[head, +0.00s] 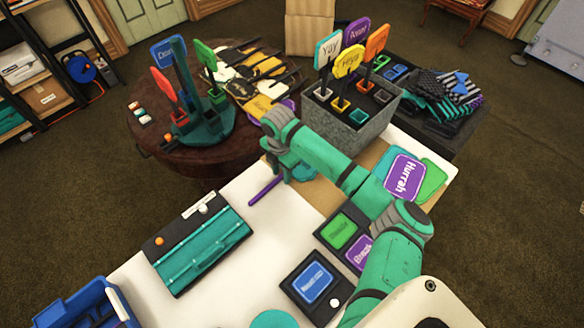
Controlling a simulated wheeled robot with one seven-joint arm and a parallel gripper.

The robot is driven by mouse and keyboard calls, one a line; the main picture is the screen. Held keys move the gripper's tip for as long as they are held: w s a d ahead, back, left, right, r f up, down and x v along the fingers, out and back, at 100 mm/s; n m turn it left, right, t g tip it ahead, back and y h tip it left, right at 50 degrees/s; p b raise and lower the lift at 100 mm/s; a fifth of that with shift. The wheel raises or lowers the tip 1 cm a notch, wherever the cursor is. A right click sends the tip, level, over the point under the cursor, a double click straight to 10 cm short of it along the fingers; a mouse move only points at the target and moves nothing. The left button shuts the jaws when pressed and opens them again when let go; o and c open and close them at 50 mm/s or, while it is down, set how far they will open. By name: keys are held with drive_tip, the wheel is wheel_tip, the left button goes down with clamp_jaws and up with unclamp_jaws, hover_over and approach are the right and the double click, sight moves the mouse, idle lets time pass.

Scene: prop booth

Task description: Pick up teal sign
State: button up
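A teal sign (328,49) marked "Yay" stands upright in the grey speckled holder (352,137) at the upper middle. Yellow, purple and orange signs stand close around it. Another teal panel (372,187) lies on the table, partly covered by the purple "Hurrah" sign (404,176). My gripper (282,172) points down over the far edge of the white table, left of and nearer than the holder. It is apart from the "Yay" sign. My arm hides part of the gripper, and its finger opening is unclear.
A round brown table (172,152) at left holds a green stand with blue, red and green signs, plus gloves. On the white table (215,206) lie a teal case (203,248), a purple stick (266,188) and dark framed signs. A blue crate (82,309) is at lower left.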

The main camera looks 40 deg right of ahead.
drive_tip(key=shift+a+f, duration=0.1)
clamp_jaws()
drive_tip(key=shift+w, duration=0.1)
